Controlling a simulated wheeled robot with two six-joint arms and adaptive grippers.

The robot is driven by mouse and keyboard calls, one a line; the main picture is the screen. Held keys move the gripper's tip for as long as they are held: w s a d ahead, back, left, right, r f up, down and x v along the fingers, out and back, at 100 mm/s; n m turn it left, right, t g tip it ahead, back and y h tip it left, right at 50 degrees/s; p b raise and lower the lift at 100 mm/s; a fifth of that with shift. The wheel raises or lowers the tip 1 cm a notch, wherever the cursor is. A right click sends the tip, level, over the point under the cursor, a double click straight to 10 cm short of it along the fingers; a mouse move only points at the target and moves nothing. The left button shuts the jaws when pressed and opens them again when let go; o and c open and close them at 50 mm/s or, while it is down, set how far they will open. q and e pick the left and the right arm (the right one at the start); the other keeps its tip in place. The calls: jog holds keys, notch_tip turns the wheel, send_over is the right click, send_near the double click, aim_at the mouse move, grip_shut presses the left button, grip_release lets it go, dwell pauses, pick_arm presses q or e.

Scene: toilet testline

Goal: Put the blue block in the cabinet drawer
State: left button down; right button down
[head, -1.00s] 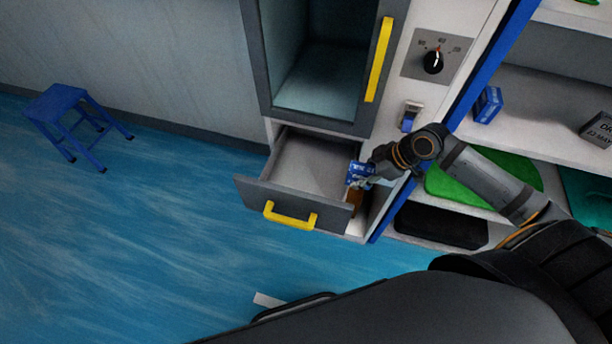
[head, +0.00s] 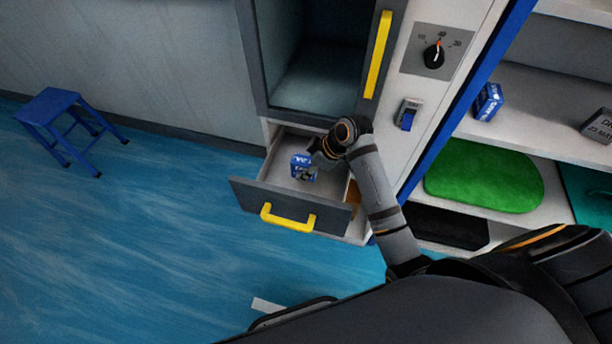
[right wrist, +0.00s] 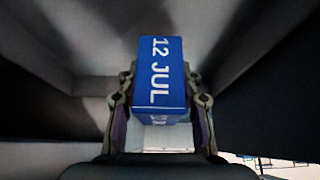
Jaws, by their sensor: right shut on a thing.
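The blue block (head: 303,166), with white lettering, is over the open cabinet drawer (head: 262,189) in the head view. My right gripper (head: 312,164) is shut on it. In the right wrist view the block (right wrist: 160,80) reads "12 JUL" and sits between the two fingers of the right gripper (right wrist: 160,112). Grey drawer walls surround it there. I cannot tell whether the block touches the drawer floor. The drawer is pulled out, with a yellow handle (head: 288,218) on its front. My left gripper is not in view.
Above the drawer is a compartment with a yellow handle (head: 378,55). Shelves at right hold another blue block (head: 488,101), a grey box (head: 599,125) and a green item (head: 482,177). A blue stool (head: 66,125) stands left.

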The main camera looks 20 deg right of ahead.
jog(key=shift+f, duration=2)
jog(key=shift+f, duration=0.1)
jog(key=c, duration=0.9)
grip_release()
jog(key=p+v, duration=0.1)
jog(key=v, duration=1.1)
